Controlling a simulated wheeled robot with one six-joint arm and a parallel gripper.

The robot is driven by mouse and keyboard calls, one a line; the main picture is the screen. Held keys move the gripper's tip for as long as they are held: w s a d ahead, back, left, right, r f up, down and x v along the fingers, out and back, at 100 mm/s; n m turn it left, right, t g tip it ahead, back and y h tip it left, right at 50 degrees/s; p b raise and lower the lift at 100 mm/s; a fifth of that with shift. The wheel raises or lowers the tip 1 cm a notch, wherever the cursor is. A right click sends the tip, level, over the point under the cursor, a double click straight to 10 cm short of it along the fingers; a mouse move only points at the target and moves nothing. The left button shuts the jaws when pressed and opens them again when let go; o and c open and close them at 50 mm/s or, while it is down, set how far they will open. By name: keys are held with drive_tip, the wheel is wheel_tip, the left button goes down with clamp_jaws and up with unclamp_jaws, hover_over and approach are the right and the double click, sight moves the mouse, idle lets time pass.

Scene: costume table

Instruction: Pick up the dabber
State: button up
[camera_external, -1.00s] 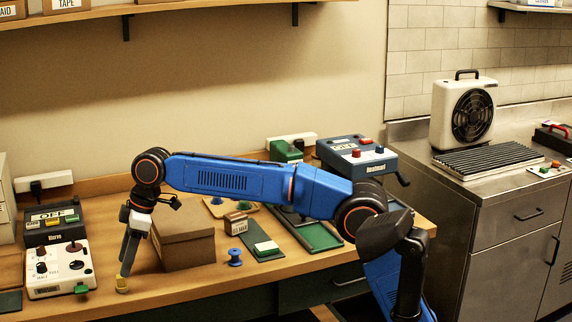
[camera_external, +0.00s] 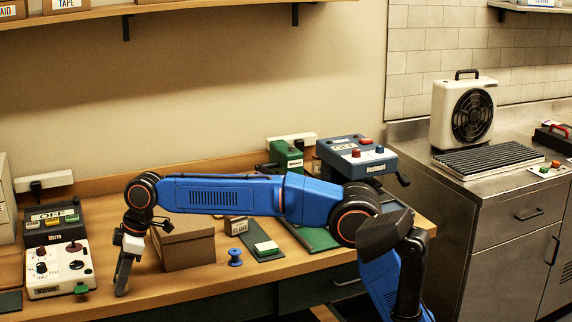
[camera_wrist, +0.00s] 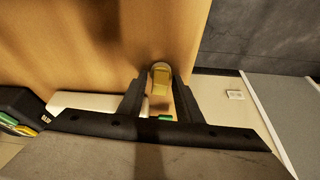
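The dabber, a small yellow piece with a pale rounded end, shows in the wrist view (camera_wrist: 161,75) between the tips of my gripper's fingers. My gripper (camera_wrist: 161,82) is open, with one dark finger on each side of the dabber. A narrow gap seems to show beside it. In the outside view my gripper (camera_external: 121,288) points down at the table's front left, its tips close to the wood. The dabber is hidden behind the fingers there.
A brown cardboard box (camera_external: 188,247) stands just right of my gripper. A white control box (camera_external: 57,270) with knobs and a green tab stands to its left. A blue spool (camera_external: 235,257) lies further right. Bare tabletop (camera_external: 170,288) shows in front of the box.

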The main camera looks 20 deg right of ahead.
drive_tip(key=c, duration=0.6)
